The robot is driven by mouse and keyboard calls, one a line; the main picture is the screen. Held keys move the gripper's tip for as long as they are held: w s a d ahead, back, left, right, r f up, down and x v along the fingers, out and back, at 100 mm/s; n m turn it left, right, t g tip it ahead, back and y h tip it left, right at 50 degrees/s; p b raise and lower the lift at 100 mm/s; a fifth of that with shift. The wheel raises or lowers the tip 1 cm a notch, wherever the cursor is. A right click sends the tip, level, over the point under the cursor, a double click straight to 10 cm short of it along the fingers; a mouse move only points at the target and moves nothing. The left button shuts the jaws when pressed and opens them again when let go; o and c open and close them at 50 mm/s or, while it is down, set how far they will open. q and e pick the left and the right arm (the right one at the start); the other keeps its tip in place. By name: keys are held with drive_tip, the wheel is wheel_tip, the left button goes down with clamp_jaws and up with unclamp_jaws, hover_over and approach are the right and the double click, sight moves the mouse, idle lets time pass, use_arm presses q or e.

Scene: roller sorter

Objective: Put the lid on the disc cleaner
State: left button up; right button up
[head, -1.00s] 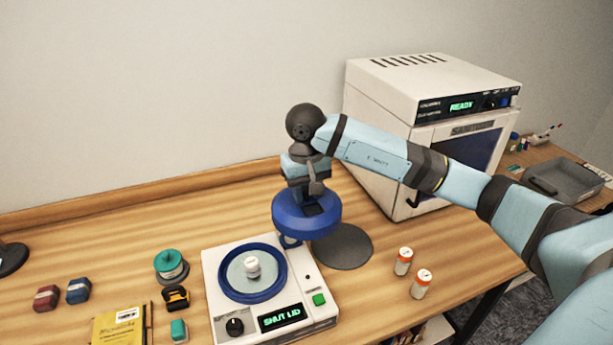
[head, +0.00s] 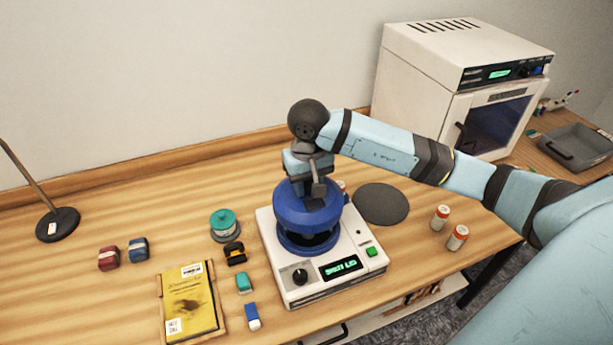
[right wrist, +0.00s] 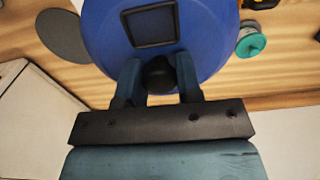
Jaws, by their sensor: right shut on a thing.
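The disc cleaner (head: 290,287) is a white box with a dark knob, a green button and a lit green display. Its round blue well (head: 306,247) shows under the lid. The blue lid (head: 296,214) is over the well, apparently a little above it; a dark gap shows between them. My right gripper (right wrist: 160,75) is shut on the lid's dark knob, in the right wrist view. In the head view the right gripper (head: 308,190) is above the lid, and the lid hides most of the well's inside. My left gripper is not in view.
A white oven-like cabinet (head: 430,85) stands behind right. A teal-topped spool (head: 224,224), yellow book (head: 190,302) and small blocks (head: 138,249) are to the left.

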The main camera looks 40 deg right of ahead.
sight(309, 194)
drive_tip(key=shift+s+d+f, duration=0.1)
drive_tip(key=shift+f, duration=0.7)
wheel_tip(309, 194, down, 2)
drive_tip(key=shift+f+b, duration=0.25)
drive_tip(key=shift+b, duration=0.35)
drive_tip(key=shift+f+b, duration=1.2)
drive_tip(key=shift+b, duration=0.35)
drive_tip(key=shift+r, duration=0.1)
